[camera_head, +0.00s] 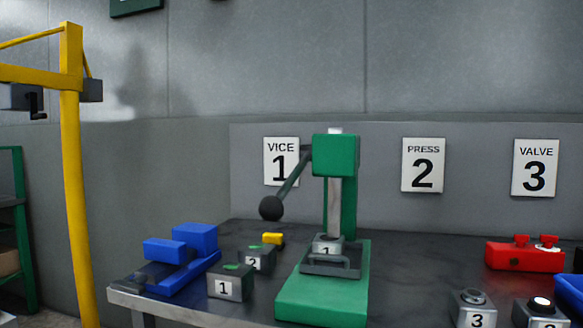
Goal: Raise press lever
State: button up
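The green press (323,294) stands on the grey bench, in the middle of the head camera view. Its lever (290,183) slopes down to the left from the press head (335,155) and ends in a dark ball knob (271,208). A small grey block (327,244), with a number that looks like 1, sits on the press under the ram (335,206). My gripper is not in this view.
A blue vice (181,262) and numbered grey blocks (229,284) stand left of the press. A red valve block (524,256), a blue bin (571,290) and grey button boxes (473,309) are at right. A yellow crane post (73,190) stands at far left.

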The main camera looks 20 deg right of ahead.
aim_at(271, 208)
jog(key=u, duration=1.35)
jog(key=k, duration=1.2)
jog(key=z, duration=0.9)
jog(key=i, duration=1)
